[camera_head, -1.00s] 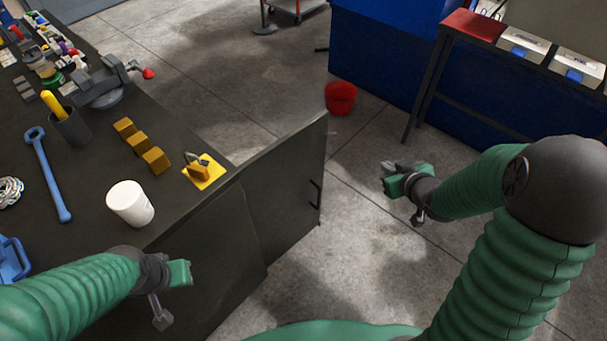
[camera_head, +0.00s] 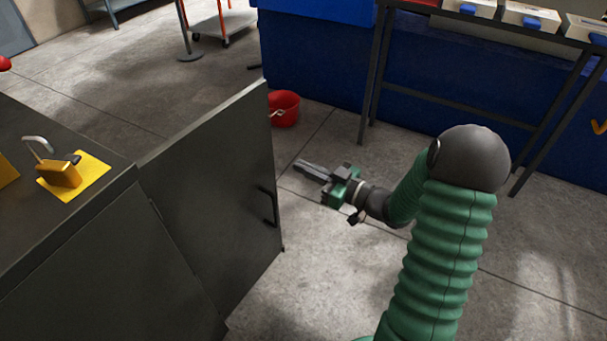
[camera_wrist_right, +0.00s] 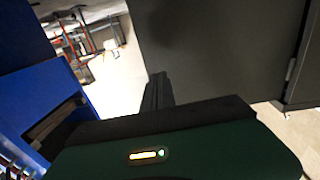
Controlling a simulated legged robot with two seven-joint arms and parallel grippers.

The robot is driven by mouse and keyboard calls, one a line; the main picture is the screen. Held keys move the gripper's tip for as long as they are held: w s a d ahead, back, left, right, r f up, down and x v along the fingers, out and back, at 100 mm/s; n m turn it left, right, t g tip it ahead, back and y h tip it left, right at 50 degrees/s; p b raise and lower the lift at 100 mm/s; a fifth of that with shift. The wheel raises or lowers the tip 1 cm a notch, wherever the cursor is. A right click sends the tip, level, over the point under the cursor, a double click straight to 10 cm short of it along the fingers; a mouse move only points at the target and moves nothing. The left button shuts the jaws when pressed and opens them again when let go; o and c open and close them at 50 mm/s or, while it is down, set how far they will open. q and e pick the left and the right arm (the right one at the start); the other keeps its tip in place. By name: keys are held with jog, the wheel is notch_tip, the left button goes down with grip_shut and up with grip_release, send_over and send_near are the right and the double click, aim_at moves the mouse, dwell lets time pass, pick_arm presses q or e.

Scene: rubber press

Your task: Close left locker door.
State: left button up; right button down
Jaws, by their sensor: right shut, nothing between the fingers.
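The dark grey locker door (camera_head: 222,195) stands swung open from the workbench cabinet (camera_head: 110,265), with a black bar handle (camera_head: 270,207) near its free edge. My right gripper (camera_head: 301,165) is shut and empty. It is to the right of the door's free edge in the head view, with its fingers pointing left, apart from the handle. In the right wrist view the shut fingers (camera_wrist_right: 157,92) show in front of a large dark panel (camera_wrist_right: 220,45), which looks like the door. My left gripper is out of view.
A yellow padlock (camera_head: 60,172) lies on a yellow plate on the bench top. A red bucket (camera_head: 284,108) stands on the floor behind the door. A dark metal rack (camera_head: 372,80) and blue units stand beyond. The floor around my right arm is clear.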

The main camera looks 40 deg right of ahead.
aim_at(264, 149)
jog(key=b+x, duration=0.2)
jog(key=x, duration=0.2)
jog(key=b+x, duration=0.2)
jog(key=x, duration=0.3)
jog(key=shift+w+f, duration=0.25)
jog(key=shift+w, duration=0.2)
jog(key=shift+r, duration=0.15)
jog(key=shift+w, duration=0.1)
